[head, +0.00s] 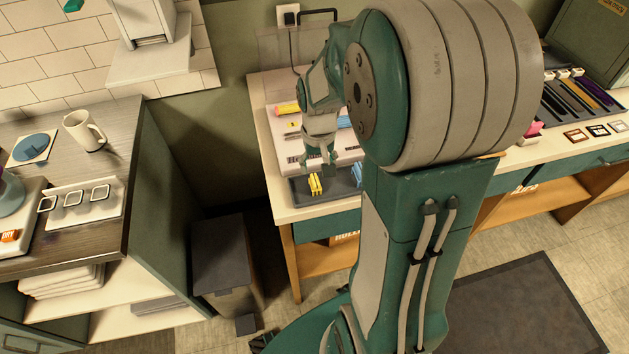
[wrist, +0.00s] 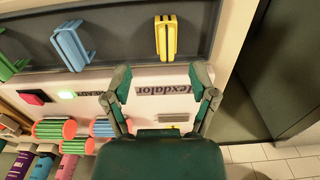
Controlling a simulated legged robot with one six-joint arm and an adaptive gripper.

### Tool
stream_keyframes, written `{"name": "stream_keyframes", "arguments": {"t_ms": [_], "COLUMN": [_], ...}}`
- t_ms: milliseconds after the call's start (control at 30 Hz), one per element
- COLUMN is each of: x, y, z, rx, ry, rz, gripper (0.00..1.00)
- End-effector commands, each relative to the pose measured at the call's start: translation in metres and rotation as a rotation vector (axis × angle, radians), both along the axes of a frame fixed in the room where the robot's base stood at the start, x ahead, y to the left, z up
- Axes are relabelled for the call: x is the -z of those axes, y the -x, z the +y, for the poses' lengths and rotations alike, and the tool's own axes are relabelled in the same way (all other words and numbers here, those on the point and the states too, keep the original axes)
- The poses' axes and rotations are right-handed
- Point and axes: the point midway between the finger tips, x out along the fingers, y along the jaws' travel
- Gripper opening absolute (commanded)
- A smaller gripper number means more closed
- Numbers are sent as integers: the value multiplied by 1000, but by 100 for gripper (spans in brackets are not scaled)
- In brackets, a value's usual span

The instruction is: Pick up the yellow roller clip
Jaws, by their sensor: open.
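The yellow roller clip (head: 315,184) lies in a dark tray (head: 334,192) at the front left of the bench. In the wrist view the yellow clip (wrist: 166,37) is at the top, near the tray's right end. My gripper (head: 320,158) hangs above the white roller unit just behind the tray. In the wrist view my gripper (wrist: 162,78) is open and empty, its two fingers apart, with the yellow clip beyond the gap between the tips. A blue clip (wrist: 70,46) and a green clip (wrist: 12,60) lie in the same tray, left of the yellow one.
The white unit (wrist: 150,105) carries a red button (wrist: 33,97), a lit green light and several colored rollers (wrist: 67,128). The bench edge lies right of the tray. A counter (head: 110,120) with a mug (head: 84,130) stands left; a dark bin (head: 224,255) stands between.

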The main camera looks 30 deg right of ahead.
Motion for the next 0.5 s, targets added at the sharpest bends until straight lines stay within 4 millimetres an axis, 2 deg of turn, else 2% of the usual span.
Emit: {"name": "stream_keyframes", "arguments": {"t_ms": [200,400,500], "x": [19,50,57], "y": [-1,-4,-4], "z": [6,2,1], "rx": [-3,-3,-3], "ry": [5,3,3], "rz": [3,3,0], "gripper": [74,74,74]}}
